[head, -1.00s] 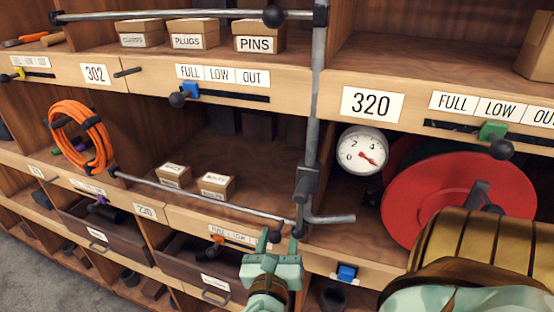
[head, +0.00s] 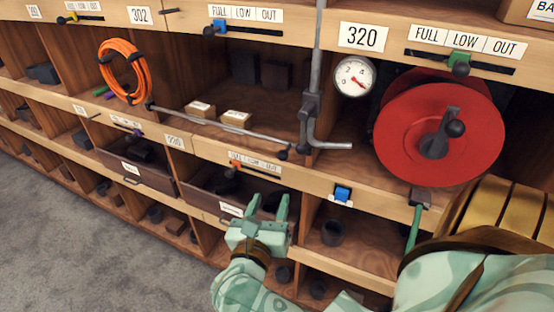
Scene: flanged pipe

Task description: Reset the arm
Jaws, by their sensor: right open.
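My right gripper (head: 268,204) is in the lower middle of the head view, its fingers pointing up and apart with nothing between them. It appears in front of the lower shelf row, near an open dark drawer (head: 226,208). My right arm runs from it down and across to the lower right. A grey pipe (head: 317,55) stands upright above and right of the gripper, with a thicker fitting (head: 311,106) and a bend to the right at its foot. The gripper appears clear of the pipe. My left gripper is not in view.
A red reel (head: 408,126) and a round gauge (head: 354,76) are at right. A coiled orange hose (head: 124,72) hangs at left. Small boxes (head: 236,119) sit on the middle shelf above a thin rod (head: 215,127). Grey floor (head: 80,240) lies open at lower left.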

